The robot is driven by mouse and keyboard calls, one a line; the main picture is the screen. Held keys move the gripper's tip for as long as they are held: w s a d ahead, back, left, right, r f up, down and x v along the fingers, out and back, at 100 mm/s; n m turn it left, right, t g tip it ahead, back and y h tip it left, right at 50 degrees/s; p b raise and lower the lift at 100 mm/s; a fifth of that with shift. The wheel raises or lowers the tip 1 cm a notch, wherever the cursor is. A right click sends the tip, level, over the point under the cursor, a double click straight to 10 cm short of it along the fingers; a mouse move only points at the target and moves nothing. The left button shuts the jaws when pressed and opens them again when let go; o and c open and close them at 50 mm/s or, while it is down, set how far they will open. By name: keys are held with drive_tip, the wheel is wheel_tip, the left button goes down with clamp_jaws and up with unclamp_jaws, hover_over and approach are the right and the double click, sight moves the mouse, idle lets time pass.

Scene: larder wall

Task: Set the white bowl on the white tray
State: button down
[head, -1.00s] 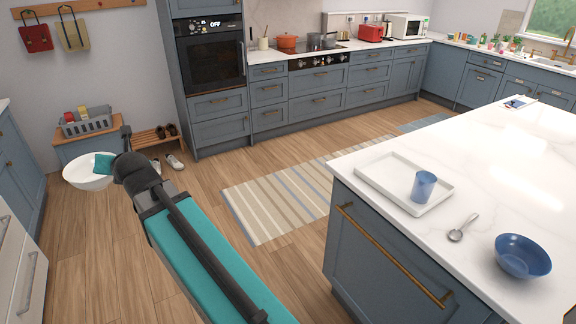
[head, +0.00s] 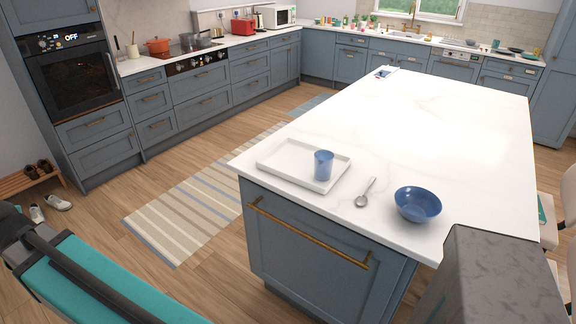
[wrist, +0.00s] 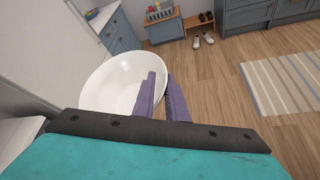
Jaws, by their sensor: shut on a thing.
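The white bowl (wrist: 112,84) shows in the wrist view, held off the floor. My gripper (wrist: 160,88) is shut on the bowl's right rim, with one purple finger inside it and the other outside. In the head view the gripper and bowl are out of frame; only my teal arm shows at the lower left. The white tray (head: 272,164) lies on the white island top near its front left corner. A blue cup (head: 323,165) stands upright on the tray's right part. The tray's left part is bare.
A spoon (head: 365,192) and a blue bowl (head: 418,204) lie on the island (head: 440,130) right of the tray. The far island top is mostly clear. A striped rug (head: 200,200) and shoes (head: 57,203) are on the floor. Chairs stand at the right.

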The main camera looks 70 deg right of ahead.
drive_tip(key=s+d+f+m+g+h+b, duration=0.25)
drive_tip(key=s+d, duration=0.35)
drive_tip(key=d, duration=0.8)
drive_tip(key=s+d+f+m+g+h+b, duration=0.1)
drive_tip(key=s+d+f+m+h+b, duration=0.4)
drive_tip(key=d, duration=0.8)
drive_tip(key=s+d+m+g+h+b, duration=0.25)
drive_tip(key=s+d, duration=0.55)
drive_tip(key=d, duration=0.6)
drive_tip(key=s+d+f+m+g+h+b, duration=0.1)
drive_tip(key=s+d+m+g+b, duration=0.15)
drive_tip(key=s+d, duration=0.6)
drive_tip(key=s+d+f+m+g+h+b, duration=0.15)
drive_tip(key=s+d+m+g, duration=0.35)
drive_tip(key=s, duration=0.6)
drive_tip(key=s+d+m+g+b, duration=0.2)
drive_tip(key=s+d, duration=0.1)
drive_tip(key=s, duration=0.7)
drive_tip(key=s+d+m+g+y+b, duration=0.1)
drive_tip(key=s+d+m+g+b, duration=0.1)
drive_tip(key=s, duration=0.9)
drive_tip(key=shift+s+d+f+g, duration=0.15)
drive_tip(key=shift+d+f+g, duration=0.15)
drive_tip(key=shift+d+g, duration=0.2)
drive_tip(key=shift+d+r+m+p, duration=0.25)
drive_tip(key=shift+d+p, duration=0.25)
drive_tip(key=shift+p, duration=1.15)
